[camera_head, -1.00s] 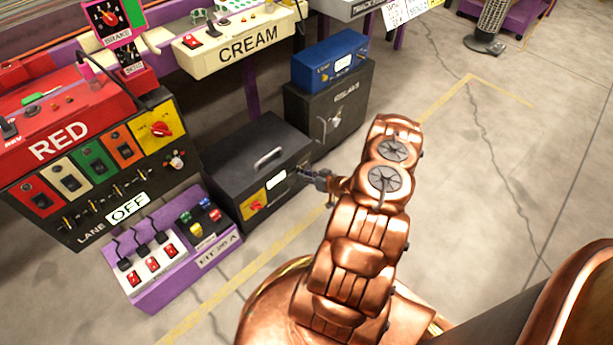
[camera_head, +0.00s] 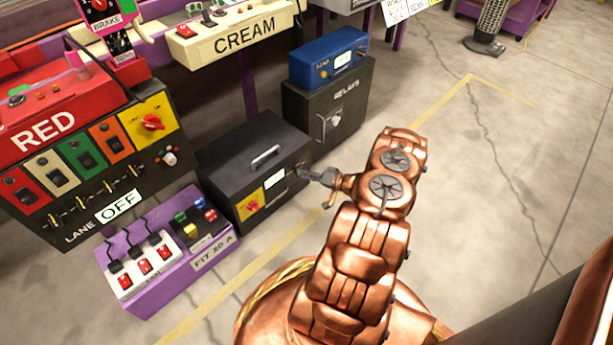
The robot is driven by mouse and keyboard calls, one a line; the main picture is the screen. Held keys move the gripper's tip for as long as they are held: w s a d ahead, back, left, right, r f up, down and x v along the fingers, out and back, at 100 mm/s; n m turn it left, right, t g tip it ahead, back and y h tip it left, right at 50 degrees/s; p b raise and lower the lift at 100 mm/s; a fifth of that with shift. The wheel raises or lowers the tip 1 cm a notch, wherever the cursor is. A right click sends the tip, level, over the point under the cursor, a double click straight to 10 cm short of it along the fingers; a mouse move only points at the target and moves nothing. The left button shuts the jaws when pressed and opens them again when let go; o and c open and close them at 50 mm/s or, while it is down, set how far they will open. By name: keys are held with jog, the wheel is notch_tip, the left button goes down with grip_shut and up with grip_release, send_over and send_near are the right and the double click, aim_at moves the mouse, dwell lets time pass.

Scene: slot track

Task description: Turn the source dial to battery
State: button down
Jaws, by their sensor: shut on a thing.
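A low black box (camera_head: 232,170) with a metal handle on top stands on the floor left of my arm. Its front has a yellow plate with a red knob (camera_head: 252,207) and a small white display (camera_head: 276,181). My gripper (camera_head: 304,173) reaches in from the right and is shut at the right end of this front, on what looks like the source dial. The fingers cover that dial, so its pointer and any battery mark cannot be read.
The RED panel (camera_head: 110,108) has another red knob on yellow. The purple switch unit (camera_head: 165,285) is front left. The RELAYS cabinet (camera_head: 355,103), with a blue device (camera_head: 328,58) on top, stands behind.

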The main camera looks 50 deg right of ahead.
jog(key=shift+d, duration=0.1)
dwell(0.3)
jog(key=c, duration=1.2)
grip_release()
jog(key=shift+c, duration=0.2)
jog(key=v, duration=1.2)
jog(key=shift+f, duration=0.2)
